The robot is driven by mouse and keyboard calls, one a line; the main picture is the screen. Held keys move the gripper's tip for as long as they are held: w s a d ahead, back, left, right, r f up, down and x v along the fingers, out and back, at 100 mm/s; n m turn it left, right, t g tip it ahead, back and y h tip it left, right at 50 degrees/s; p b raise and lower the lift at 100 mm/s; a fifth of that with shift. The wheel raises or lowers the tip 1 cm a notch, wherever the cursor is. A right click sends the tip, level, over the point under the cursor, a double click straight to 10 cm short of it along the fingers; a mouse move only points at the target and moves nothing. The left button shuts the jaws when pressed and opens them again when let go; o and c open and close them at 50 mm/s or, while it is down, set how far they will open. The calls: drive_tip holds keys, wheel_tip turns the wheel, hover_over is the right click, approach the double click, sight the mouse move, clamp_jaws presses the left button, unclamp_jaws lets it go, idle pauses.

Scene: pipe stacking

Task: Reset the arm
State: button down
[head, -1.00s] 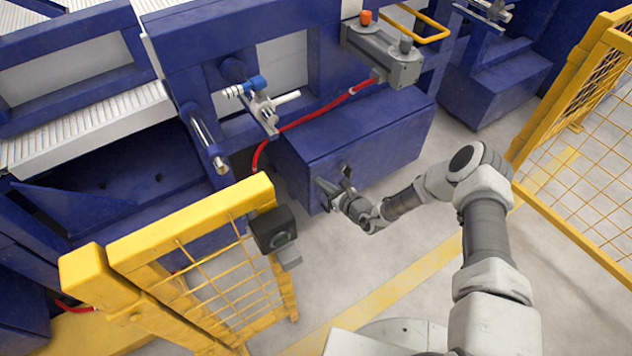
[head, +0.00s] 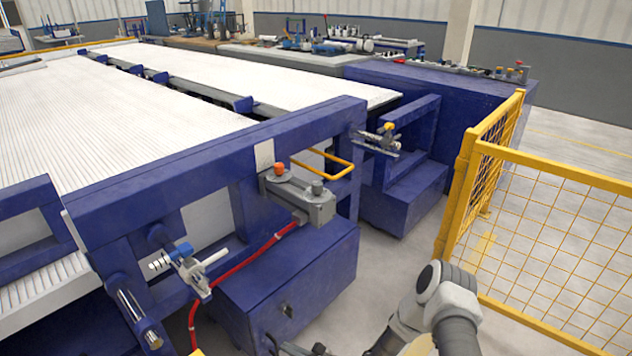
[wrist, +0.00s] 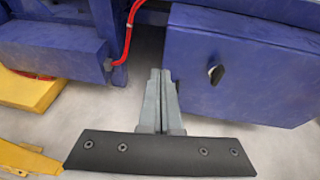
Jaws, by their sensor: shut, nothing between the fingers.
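My gripper (wrist: 160,75) shows in the wrist view with its two grey fingers together and nothing between them. It hangs in front of the blue machine, beside a blue cabinet (wrist: 245,70) with a small black handle (wrist: 215,74). In the head view my arm (head: 440,305) stands folded at the lower right. The gripper end is mostly cut off by the bottom edge there. The same cabinet (head: 285,275) shows left of the arm.
A red hose (head: 245,265) runs along the machine front below a grey box with an orange button (head: 298,195). A yellow mesh fence (head: 550,235) stands right of my arm. A yellow base (wrist: 28,92) lies left in the wrist view. Grey floor lies between cabinet and fence.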

wheel_tip(320, 180, up, 26)
drive_tip(key=s+d+n+g+y, duration=0.15)
drive_tip(key=n+g, duration=0.55)
drive_tip(key=n, duration=0.7)
drive_tip(key=s+d+r+n+t+h, duration=0.5)
drive_tip(key=s+d+r+n+h, duration=0.7)
drive_tip(key=s+d+r, duration=1.1)
wheel_tip(320, 180, up, 21)
drive_tip(key=w+a+m+h+p, duration=0.1)
drive_tip(key=w+p, duration=0.1)
drive_tip(key=p, duration=1.7)
drive_tip(key=shift+p, duration=0.4)
drive_tip(key=shift+a+f+h, duration=0.1)
drive_tip(key=shift+a+h, duration=0.05)
drive_tip(key=shift+h, duration=0.1)
